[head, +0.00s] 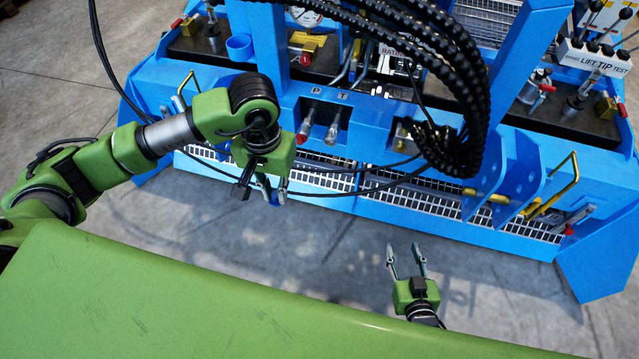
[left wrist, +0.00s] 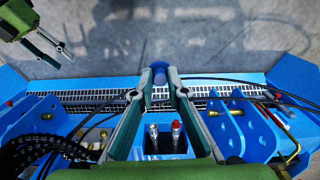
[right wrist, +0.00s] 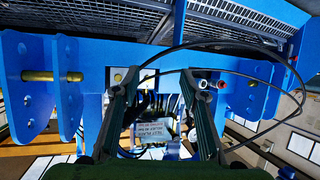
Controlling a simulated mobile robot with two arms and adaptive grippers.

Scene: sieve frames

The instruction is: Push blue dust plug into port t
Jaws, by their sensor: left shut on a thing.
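The blue dust plug (head: 276,199) is held between the fingertips of my left gripper (head: 273,190). It also shows between the fingertips in the left wrist view (left wrist: 160,75). Port T (head: 332,131) is a silver coupling under the letter T in the blue panel, right of and apart from the plug. Its silver end also shows in the left wrist view (left wrist: 153,134). The neighbouring port P (head: 304,130) has a red tip. My right gripper (head: 406,260) is open and empty, low in front of the machine; its spread fingers show in the right wrist view (right wrist: 154,82).
The blue machine frame (head: 375,130) stands ahead, with a metal grating (head: 325,181) along its front. Thin black hoses (head: 335,192) loop near the left gripper. A thick black hose bundle (head: 470,110) hangs right of the ports. Floor (head: 330,235) between the grippers is clear.

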